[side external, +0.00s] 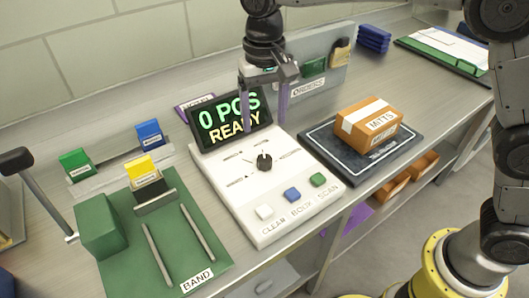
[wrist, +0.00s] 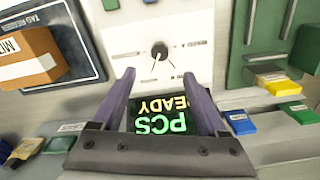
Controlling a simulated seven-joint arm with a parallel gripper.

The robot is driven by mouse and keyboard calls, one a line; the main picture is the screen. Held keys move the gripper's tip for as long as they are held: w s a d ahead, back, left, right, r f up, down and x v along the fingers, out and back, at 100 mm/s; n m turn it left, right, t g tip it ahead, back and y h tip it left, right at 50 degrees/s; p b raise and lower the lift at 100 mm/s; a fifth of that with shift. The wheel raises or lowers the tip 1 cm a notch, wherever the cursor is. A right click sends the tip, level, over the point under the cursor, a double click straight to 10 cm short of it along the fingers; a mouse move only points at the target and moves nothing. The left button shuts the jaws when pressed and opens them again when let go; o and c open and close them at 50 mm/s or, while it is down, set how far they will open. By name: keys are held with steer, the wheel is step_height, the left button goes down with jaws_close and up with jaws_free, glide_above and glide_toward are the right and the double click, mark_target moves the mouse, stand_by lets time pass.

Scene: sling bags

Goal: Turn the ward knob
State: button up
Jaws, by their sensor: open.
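The ward knob is a small black dial (side external: 264,161) on the white console (side external: 235,190), with printed marks around it. It also shows in the wrist view (wrist: 159,52), ahead of and between my fingers. My gripper (side external: 264,124) is open and empty, fingers pointing down, above the console near the display. The fingers (wrist: 162,90) stand apart in the wrist view and do not touch the knob. The display (side external: 231,118) reads "0 PCS READY". White, blue and green buttons sit along the console's front edge.
A box marked MITTS (side external: 368,121) sits on a dark pad (side external: 326,150) to the right. A green mat (side external: 175,245) with two rails and a green block (side external: 100,225) lies to the left. The ORDERS board (side external: 335,70) stands behind my gripper.

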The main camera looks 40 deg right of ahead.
mark_target(264, 158)
step_height(264, 158, down, 11)
steer(key=shift+r, duration=0.1)
stand_by(0.4)
jaws_close()
steer(key=shift+n, duration=0.3)
steer(key=n, duration=0.5)
steer(key=shift+n, duration=0.3)
steer(key=n, duration=0.5)
steer(key=shift+n, duration=0.4)
